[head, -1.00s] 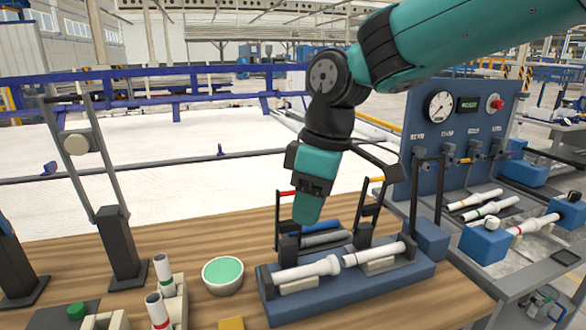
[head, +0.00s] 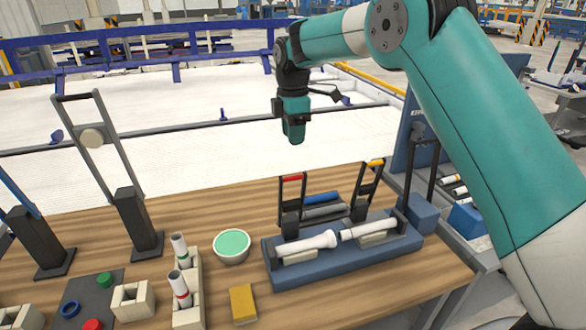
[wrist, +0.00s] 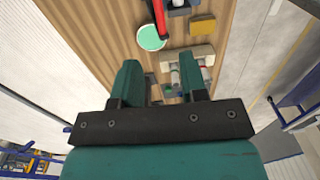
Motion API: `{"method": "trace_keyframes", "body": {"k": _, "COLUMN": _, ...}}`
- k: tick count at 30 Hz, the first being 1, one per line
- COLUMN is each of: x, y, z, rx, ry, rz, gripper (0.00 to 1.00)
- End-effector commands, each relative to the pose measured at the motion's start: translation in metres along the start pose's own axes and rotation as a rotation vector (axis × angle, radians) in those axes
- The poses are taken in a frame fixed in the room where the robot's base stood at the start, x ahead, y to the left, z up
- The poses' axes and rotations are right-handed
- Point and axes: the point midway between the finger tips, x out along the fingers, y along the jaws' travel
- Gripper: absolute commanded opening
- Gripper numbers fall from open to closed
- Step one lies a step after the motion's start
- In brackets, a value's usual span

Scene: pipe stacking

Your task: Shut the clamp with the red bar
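The clamp with the red bar (head: 292,178) stands upright at the back of the blue fixture (head: 345,262), its two dark arms raised. The red bar also shows at the top of the wrist view (wrist: 159,18). My gripper (head: 294,142) hangs above and slightly behind this clamp in the head view, apart from it. In the wrist view, my gripper's two teal fingers (wrist: 160,72) are spread with nothing held between them. Two white pipe pieces (head: 306,244) lie end to end in the fixture in front of the clamp.
A second upright clamp with a yellow-orange bar (head: 375,163) stands to the right. A green-filled bowl (head: 232,244) and yellow block (head: 242,304) are left of the fixture. Tall dark lever posts (head: 132,215) stand further left. Air around my gripper looks clear.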

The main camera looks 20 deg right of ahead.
Motion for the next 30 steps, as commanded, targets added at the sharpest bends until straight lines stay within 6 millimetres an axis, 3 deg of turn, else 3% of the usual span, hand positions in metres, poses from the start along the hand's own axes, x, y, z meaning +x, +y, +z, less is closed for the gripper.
{"method": "trace_keyframes", "body": {"k": 9, "x": 0.07, "y": -0.001, "z": 0.0, "rx": 0.0, "ry": -0.001, "rz": -0.005, "gripper": 0.4}}
{"method": "trace_keyframes", "body": {"k": 15, "x": 0.101, "y": 0.0, "z": 0.0, "rx": 0.0, "ry": 0.0, "rz": -0.002, "gripper": 0.4}}
{"method": "trace_keyframes", "body": {"k": 21, "x": 0.113, "y": 0.0, "z": 0.0, "rx": 0.001, "ry": 0.0, "rz": 0.0, "gripper": 0.4}}
{"method": "trace_keyframes", "body": {"k": 28, "x": 0.114, "y": 0.0, "z": 0.0, "rx": 0.001, "ry": 0.0, "rz": 0.001, "gripper": 0.4}}
{"method": "trace_keyframes", "body": {"k": 29, "x": 0.114, "y": 0.0, "z": 0.0, "rx": 0.001, "ry": 0.0, "rz": 0.001, "gripper": 0.37}}
{"method": "trace_keyframes", "body": {"k": 30, "x": 0.114, "y": 0.0, "z": 0.0, "rx": 0.001, "ry": 0.0, "rz": 0.001, "gripper": 0.28}}
